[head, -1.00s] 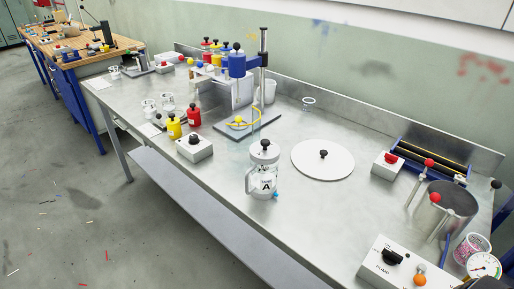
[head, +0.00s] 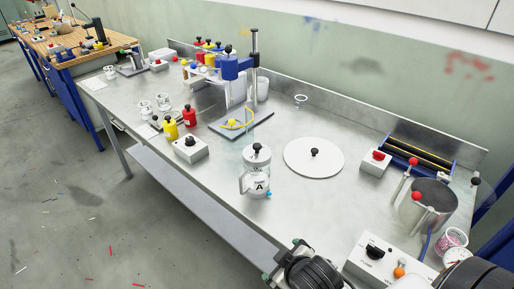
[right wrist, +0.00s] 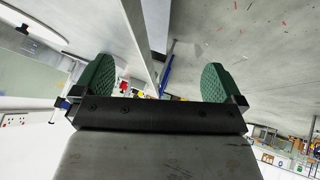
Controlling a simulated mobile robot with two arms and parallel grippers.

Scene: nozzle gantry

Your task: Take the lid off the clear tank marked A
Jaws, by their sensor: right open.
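The clear tank marked A (head: 254,186) stands upright near the front edge of the metal bench in the head view. Its pale lid (head: 257,160) with a black knob (head: 257,147) sits on top. A handle is on its left side and a small blue part low on its right. My right gripper (head: 281,262) is at the bottom of the head view, in front of and below the tank, apart from it. In the right wrist view its green-padded fingers (right wrist: 156,84) are wide apart with nothing between them. My left gripper is not in view.
A white disc (head: 314,157) with a black knob lies right of the tank. A white box (head: 190,149) with a black knob stands to the left. A pump box (head: 376,258) and steel pot (head: 432,203) are at right.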

